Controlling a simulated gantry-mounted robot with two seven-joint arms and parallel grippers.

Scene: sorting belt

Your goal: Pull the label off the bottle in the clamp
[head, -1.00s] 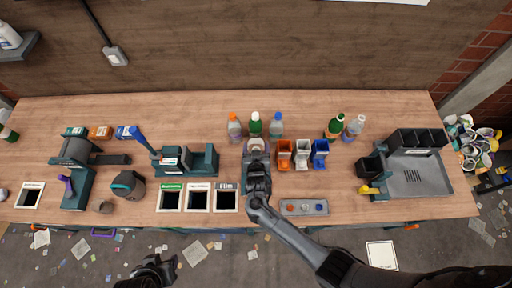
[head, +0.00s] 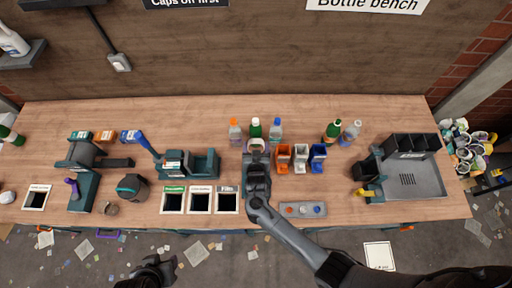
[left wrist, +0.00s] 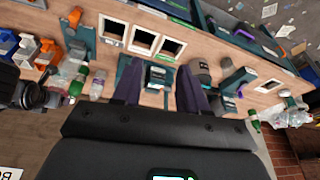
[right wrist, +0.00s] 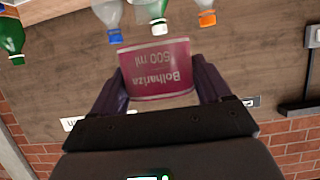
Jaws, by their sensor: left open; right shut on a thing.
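My right gripper (head: 256,158) is over the middle of the bench, in front of the standing bottles. In the right wrist view it is shut on a curved maroon label (right wrist: 157,70) reading "Bolhariza 500 ml", upside down in the picture; I see no bottle neck or cap with it. The teal clamp (head: 205,162) with its blue lever (head: 148,146) stands left of the gripper. I see no bottle in its gap. My left gripper (head: 152,272) is low at the front, off the bench. In the left wrist view its fingers (left wrist: 158,80) are apart and empty, with the clamp beyond.
Three bottles with orange, white and blue caps (head: 276,130) stand behind the right gripper. Orange, white and blue bins (head: 318,158) are to its right. Labelled bins with dark openings (head: 200,202) line the front. A grey tray (head: 425,178) is at the right.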

